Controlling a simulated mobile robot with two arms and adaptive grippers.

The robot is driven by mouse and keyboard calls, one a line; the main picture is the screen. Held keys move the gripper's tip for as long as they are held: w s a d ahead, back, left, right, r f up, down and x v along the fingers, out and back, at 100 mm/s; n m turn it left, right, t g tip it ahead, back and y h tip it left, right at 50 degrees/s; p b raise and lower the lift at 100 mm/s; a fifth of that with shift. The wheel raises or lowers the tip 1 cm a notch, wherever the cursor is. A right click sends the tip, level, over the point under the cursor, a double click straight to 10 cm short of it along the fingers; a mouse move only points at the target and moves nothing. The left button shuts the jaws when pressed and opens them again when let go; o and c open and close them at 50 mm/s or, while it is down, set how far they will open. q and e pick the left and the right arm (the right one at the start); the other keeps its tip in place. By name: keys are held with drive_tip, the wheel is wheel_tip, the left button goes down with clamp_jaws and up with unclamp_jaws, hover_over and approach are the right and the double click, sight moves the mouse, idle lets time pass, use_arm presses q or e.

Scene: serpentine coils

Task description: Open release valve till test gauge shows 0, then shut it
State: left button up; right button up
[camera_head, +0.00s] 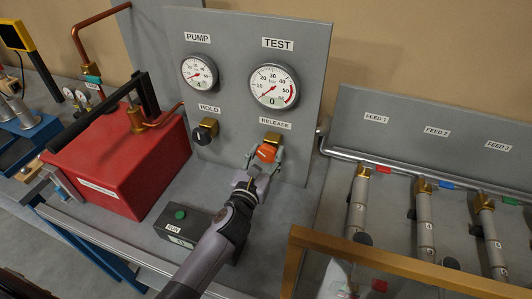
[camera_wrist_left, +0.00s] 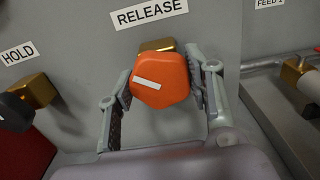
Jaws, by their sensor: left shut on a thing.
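The orange release valve knob (camera_head: 266,152) sits on a brass fitting below the RELEASE label on the grey panel (camera_head: 235,100). My left gripper (camera_head: 264,156) is shut on this knob, one finger on each side. In the left wrist view the knob (camera_wrist_left: 160,88) fills the space between the fingers, and its white mark lies nearly level, sloping slightly down to the right. The round test gauge (camera_head: 274,86) has its red needle toward the lower left, near the scale's start; its green readout looks like 0. My right gripper is not in view.
The pump gauge (camera_head: 199,72) and black hold knob (camera_head: 205,131) are on the panel's left. A red tank (camera_head: 125,160) stands to the left, and a box with a green button (camera_head: 188,222) in front. Feed valves and pipes (camera_head: 425,222) are at right.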

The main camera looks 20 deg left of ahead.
use_arm(q)
drive_tip(key=m+p, duration=0.3)
drive_tip(key=m, duration=0.2)
drive_tip(key=shift+r, duration=0.15)
drive_tip(key=m+p, duration=0.2)
drive_tip(key=m, duration=0.1)
drive_tip(key=shift+m, duration=0.3)
drive_tip(key=shift+m+p, duration=0.6)
drive_tip(key=shift+m, duration=0.4)
drive_tip(key=shift+f, duration=0.2)
drive_tip(key=o, duration=1.1)
drive_tip(key=shift+o, duration=0.2)
drive_tip(key=s, duration=1.2)
drive_tip(key=shift+a, duration=0.15)
